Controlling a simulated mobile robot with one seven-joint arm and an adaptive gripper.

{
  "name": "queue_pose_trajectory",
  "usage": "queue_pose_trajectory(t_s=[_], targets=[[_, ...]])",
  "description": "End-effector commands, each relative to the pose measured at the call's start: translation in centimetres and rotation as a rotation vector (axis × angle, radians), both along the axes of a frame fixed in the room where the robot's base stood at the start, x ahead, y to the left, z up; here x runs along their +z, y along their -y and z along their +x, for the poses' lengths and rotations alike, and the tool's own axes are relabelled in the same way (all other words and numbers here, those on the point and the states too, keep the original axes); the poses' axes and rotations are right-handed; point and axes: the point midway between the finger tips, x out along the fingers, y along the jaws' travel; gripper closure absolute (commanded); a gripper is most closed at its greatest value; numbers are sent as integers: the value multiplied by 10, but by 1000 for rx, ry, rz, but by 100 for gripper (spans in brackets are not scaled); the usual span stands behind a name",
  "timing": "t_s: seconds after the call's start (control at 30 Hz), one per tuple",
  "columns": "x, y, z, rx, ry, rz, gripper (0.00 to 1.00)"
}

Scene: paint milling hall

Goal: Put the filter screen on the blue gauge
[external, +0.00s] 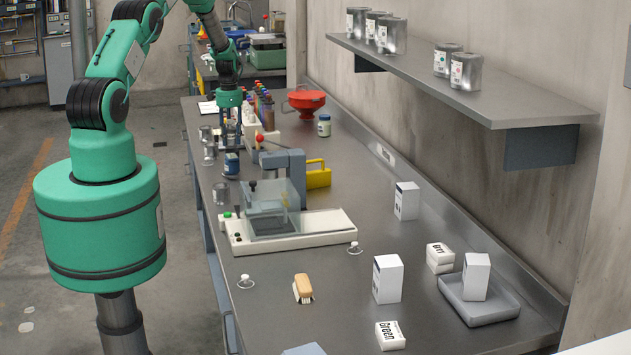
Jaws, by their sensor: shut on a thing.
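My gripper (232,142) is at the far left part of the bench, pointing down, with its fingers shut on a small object. The object is too small and too covered by the fingers to identify. A small jar with a blue and white side (231,164) shows directly below the fingertips; I cannot tell whether the fingers touch it. I cannot clearly make out the filter screen or the blue gauge at this distance.
A grey press with a red knob (285,165), a yellow block (318,175), a red funnel (306,101) and a balance (290,232) are nearby. White boxes (387,279) and a grey tray (479,310) occupy the front right.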

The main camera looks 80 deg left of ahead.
Motion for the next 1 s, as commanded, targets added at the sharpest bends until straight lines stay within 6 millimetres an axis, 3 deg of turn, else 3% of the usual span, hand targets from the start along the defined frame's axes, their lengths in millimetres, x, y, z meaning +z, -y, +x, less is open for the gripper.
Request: queue_pose_trajectory(t_s=[0.43, 0.9, 0.93, 1.0], targets=[[-31, 0, 0, 0, 0, 0, 99], [-37, 0, 0, 0, 0, 0, 99], [-38, 1, 0, 0, 0, 0, 64], [-37, 1, 0, 0, 0, 0, 50]])
